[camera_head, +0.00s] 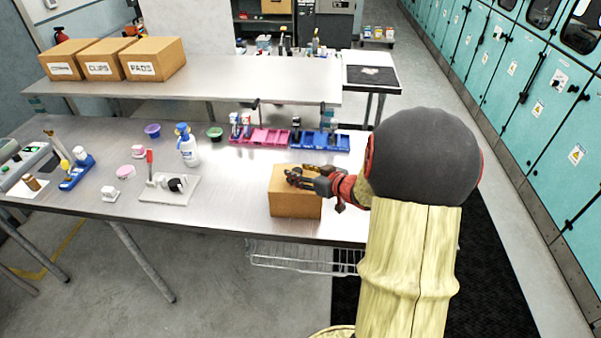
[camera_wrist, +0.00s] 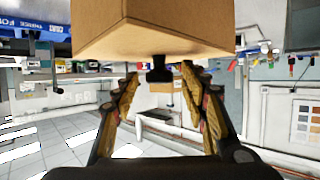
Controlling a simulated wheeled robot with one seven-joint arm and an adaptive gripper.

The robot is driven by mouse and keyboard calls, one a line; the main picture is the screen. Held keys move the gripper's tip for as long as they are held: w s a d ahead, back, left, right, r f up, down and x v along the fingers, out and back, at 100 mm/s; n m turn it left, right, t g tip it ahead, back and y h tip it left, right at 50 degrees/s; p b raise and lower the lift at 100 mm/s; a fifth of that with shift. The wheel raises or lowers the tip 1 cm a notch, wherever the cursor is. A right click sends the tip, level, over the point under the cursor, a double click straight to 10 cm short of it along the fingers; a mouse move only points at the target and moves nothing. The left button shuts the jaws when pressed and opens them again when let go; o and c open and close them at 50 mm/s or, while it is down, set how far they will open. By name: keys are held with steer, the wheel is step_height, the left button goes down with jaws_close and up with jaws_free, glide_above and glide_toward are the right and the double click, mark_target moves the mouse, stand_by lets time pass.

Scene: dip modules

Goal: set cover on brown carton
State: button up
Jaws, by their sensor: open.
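The brown carton (camera_head: 296,207) stands on the steel table near its front edge. In the wrist view, which appears upside down, the carton (camera_wrist: 150,35) fills the top, with its upper face toward my fingers. A black knob (camera_wrist: 159,75) stands out from that face, consistent with a cover on the carton. I cannot make out a separate cover edge. My gripper (camera_head: 296,179) is at the carton's top in the head view. In the wrist view my gripper (camera_wrist: 160,72) is open, its fingertips on either side of the knob with visible gaps.
A white board (camera_head: 176,192) with a red-handled tool lies left of the carton. A blue-topped bottle (camera_head: 188,150) stands behind it. Pink bins (camera_head: 268,138) and blue bins (camera_head: 318,141) line the table's back. Labelled cartons (camera_head: 158,57) sit on the rear bench. Bare table surrounds the carton's left side.

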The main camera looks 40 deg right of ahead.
steer(key=shift+r, duration=0.2)
steer(key=p+v, duration=0.3)
steer(key=v, duration=0.9)
steer(key=w+r+g+h, duration=0.1)
steer(key=w+r+h, duration=0.35)
steer(key=r, duration=0.25)
steer(key=a+r+m+g+h, duration=0.1)
steer(key=a+r+g, duration=0.1)
steer(key=a+r, duration=0.3)
steer(key=s+a+f+g+y, duration=0.1)
steer(key=s+a+y, duration=0.1)
steer(key=s+a, duration=0.3)
steer(key=s+a+f+n+g+y+b, duration=0.1)
steer(key=s+a, duration=0.3)
steer(key=a, duration=0.8)
steer(key=s+a+f+g+y+b, duration=0.1)
steer(key=s+a+g+y, duration=0.1)
steer(key=s+a, duration=0.3)
steer(key=shift+s+a+f+g+y, duration=0.25)
steer(key=shift+s+a+g+y, duration=0.2)
steer(key=shift+a, duration=1.5)
